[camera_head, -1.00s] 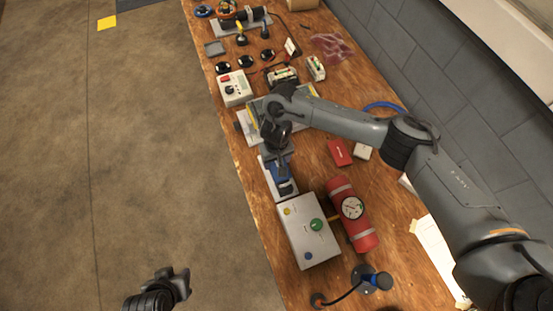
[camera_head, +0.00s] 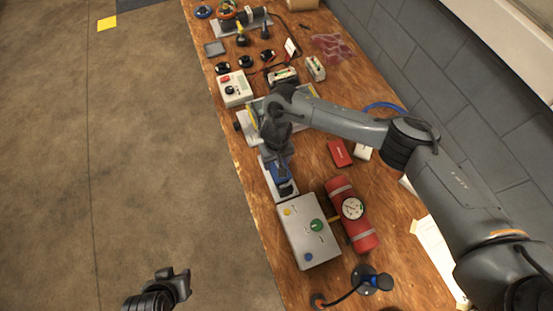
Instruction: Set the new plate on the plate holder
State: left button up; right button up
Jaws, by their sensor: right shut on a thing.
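My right gripper (camera_head: 282,165) points down over a blue device on a pale base (camera_head: 279,190). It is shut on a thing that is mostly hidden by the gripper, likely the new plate. I cannot tell whether it touches the blue device, nor make out for certain which part is the plate holder. A flat grey square (camera_head: 214,48) lies farther back on the bench. My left gripper (camera_head: 175,274) is at the bottom left over the floor, away from the bench, with its fingers apart and empty.
A grey box with coloured buttons (camera_head: 309,243) and a red cylinder with a gauge (camera_head: 368,236) stand just in front. A white meter box (camera_head: 237,95) and a pale fixture (camera_head: 246,127) are behind. A red box (camera_head: 340,152) lies to the right. A wall borders the bench's right.

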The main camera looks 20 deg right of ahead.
aim_at(276, 163)
jog(key=shift+f+b, duration=0.3)
jog(key=shift+f, duration=0.5)
jog(key=shift+f, duration=0.45)
jog(key=o, duration=1.2)
jog(key=shift+c, duration=0.2)
notch_tip(276, 163, up, 10)
jog(key=p, duration=0.5)
jog(key=shift+f, duration=0.1)
jog(key=shift+r, duration=0.55)
